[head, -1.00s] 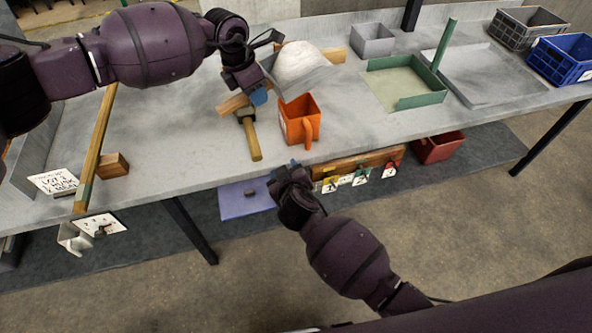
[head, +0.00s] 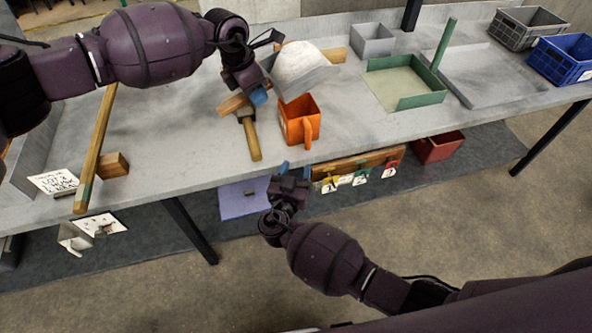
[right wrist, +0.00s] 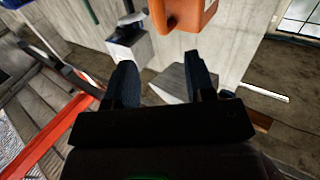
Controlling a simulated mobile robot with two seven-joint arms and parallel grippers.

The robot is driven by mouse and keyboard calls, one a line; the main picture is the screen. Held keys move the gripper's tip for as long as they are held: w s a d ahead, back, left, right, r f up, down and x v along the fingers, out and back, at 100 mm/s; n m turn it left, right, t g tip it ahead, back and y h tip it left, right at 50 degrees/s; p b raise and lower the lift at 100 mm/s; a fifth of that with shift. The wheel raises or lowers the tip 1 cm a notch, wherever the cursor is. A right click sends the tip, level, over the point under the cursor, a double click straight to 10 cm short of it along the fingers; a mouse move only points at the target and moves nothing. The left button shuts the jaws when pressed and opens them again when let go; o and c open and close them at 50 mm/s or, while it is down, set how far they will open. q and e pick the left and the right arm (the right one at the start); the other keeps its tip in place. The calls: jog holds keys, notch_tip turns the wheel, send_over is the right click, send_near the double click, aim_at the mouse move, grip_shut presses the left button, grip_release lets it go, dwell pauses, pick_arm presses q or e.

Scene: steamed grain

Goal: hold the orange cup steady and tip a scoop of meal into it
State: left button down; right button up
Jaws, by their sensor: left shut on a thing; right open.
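The orange cup (head: 291,127) stands upright on the grey bench near its front edge, its handle facing the front. My left gripper (head: 257,97) is shut on the scoop, whose wooden handle (head: 233,104) sticks out to the left. The scoop's grey pan (head: 303,84) holds a heap of white meal (head: 294,62) above and behind the cup. My right gripper (head: 291,169) is open and empty, in front of the bench edge and below the cup, apart from it. The right wrist view shows the cup (right wrist: 188,14) beyond the open fingers.
A mallet (head: 252,140) lies left of the cup. A green-walled tray (head: 421,101) and a grey box (head: 372,41) stand to the right. A drawer with numbered tags (head: 356,168) is under the bench edge. A long wooden bar (head: 98,140) and small wooden block (head: 114,166) lie left.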

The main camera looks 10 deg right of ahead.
aim_at(308, 138)
jog(key=x, duration=1.2)
jog(key=shift+c, duration=0.5)
grip_shut()
dwell(0.7)
